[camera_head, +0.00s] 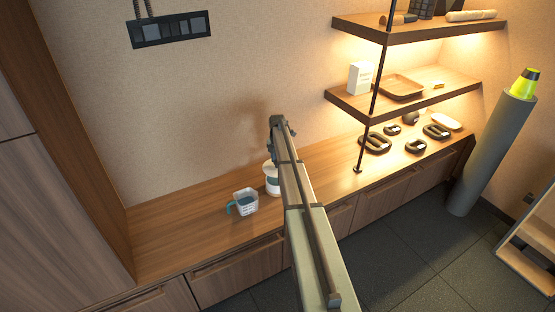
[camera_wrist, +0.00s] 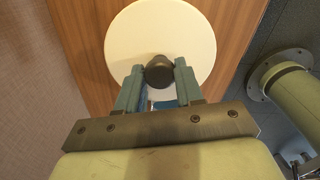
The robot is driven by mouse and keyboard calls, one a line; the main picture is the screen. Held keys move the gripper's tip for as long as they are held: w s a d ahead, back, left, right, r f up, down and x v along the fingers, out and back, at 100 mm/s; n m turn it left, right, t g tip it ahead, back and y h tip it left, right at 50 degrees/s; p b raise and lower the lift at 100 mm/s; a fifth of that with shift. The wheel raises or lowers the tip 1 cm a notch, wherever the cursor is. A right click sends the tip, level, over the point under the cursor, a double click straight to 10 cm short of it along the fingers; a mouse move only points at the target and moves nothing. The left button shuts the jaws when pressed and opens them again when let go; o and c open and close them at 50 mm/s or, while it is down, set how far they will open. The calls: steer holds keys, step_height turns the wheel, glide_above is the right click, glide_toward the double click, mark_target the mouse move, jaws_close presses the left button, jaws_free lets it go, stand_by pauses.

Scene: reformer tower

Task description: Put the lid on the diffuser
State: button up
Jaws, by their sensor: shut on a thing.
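My gripper (camera_wrist: 159,68) is shut on the dark round knob of a cream disc-shaped lid (camera_wrist: 160,25) in the wrist view. The lid fills the upper middle of that view, with the wooden counter beneath and around it. In the head view the white diffuser (camera_head: 271,183) stands on the counter, its right side hidden behind my arm. My gripper is hidden there by my own arm. A white edge shows at the diffuser's top, but I cannot tell whether the lid touches it or hangs just above.
Lit shelves (camera_head: 405,98) and several dark ring-shaped items (camera_head: 375,143) are to the right. A grey column (camera_head: 488,155) stands farther right. The counter's left part is clear.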

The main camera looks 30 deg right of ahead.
mark_target(277, 170)
steer(key=shift+f, duration=2.55)
steer(key=shift+f, duration=0.85)
steer(key=o, duration=1.1)
step_height(277, 170, up, 14)
steer(key=shift+f, duration=0.1)
